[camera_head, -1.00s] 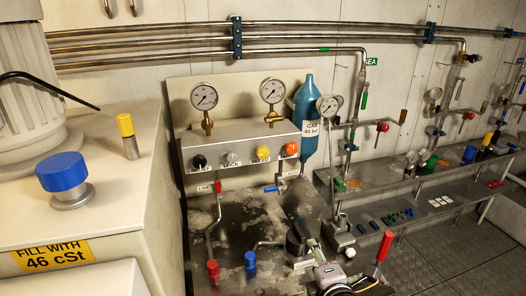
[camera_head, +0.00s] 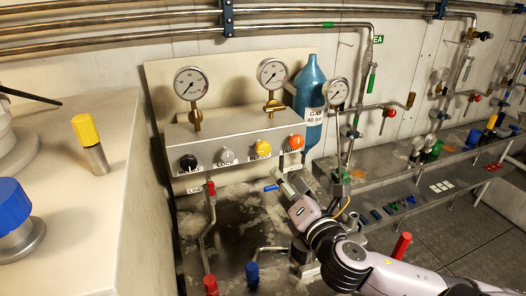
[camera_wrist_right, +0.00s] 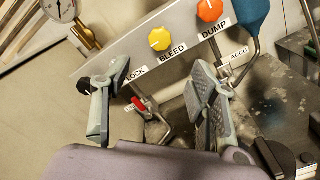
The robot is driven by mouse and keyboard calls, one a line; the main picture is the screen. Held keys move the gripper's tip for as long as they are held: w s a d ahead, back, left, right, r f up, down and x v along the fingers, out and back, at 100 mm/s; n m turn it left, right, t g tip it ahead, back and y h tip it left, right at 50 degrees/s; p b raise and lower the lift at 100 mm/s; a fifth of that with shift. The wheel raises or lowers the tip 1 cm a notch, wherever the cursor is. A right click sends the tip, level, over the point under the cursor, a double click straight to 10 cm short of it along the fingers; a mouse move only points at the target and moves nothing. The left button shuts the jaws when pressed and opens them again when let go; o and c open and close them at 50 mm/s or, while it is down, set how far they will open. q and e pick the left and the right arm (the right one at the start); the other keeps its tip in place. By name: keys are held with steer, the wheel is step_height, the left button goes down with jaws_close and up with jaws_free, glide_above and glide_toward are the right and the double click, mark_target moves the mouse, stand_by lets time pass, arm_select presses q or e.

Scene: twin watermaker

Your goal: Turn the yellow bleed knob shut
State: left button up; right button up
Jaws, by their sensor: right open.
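The yellow bleed knob (camera_head: 263,148) is on the sloped front of a grey panel box (camera_head: 215,135), between the grey lock knob (camera_head: 226,156) and the orange dump knob (camera_head: 296,142). In the right wrist view the yellow knob (camera_wrist_right: 160,39) sits above its BLEED label, beyond the fingertips and between their directions. My right gripper (camera_wrist_right: 159,70) is open and empty, apart from the knob. In the head view my right gripper (camera_head: 288,185) is below and right of the yellow knob, under the dump knob. The lock knob is hidden in the wrist view. My left gripper is not in view.
Two gauges (camera_head: 192,84) (camera_head: 271,73) stand on the box. A blue gas bottle (camera_head: 309,95) is at its right. A red-handled valve (camera_head: 210,188) and a blue lever (camera_head: 271,188) are below the box. Red (camera_head: 210,284) and blue (camera_head: 252,272) caps stand in front.

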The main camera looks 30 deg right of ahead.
steer(key=w+b, duration=0.1)
steer(key=b, duration=0.2)
steer(key=p, duration=0.2)
glide_toward(266, 149)
steer(key=x, duration=0.4)
steer(key=shift+w+d+r, duration=0.1)
steer(key=shift+w+r, duration=0.05)
steer(key=p+x, duration=0.1)
steer(key=x, duration=0.4)
steer(key=shift+w, duration=0.4)
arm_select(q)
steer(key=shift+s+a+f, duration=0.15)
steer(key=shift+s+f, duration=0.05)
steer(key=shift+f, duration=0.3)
arm_select(e)
steer(key=shift+w+d+f, duration=0.1)
steer(key=shift+w+f, duration=0.15)
steer(key=shift+w, duration=0.3)
steer(key=shift+c, duration=0.4)
steer(key=c, duration=1.1)
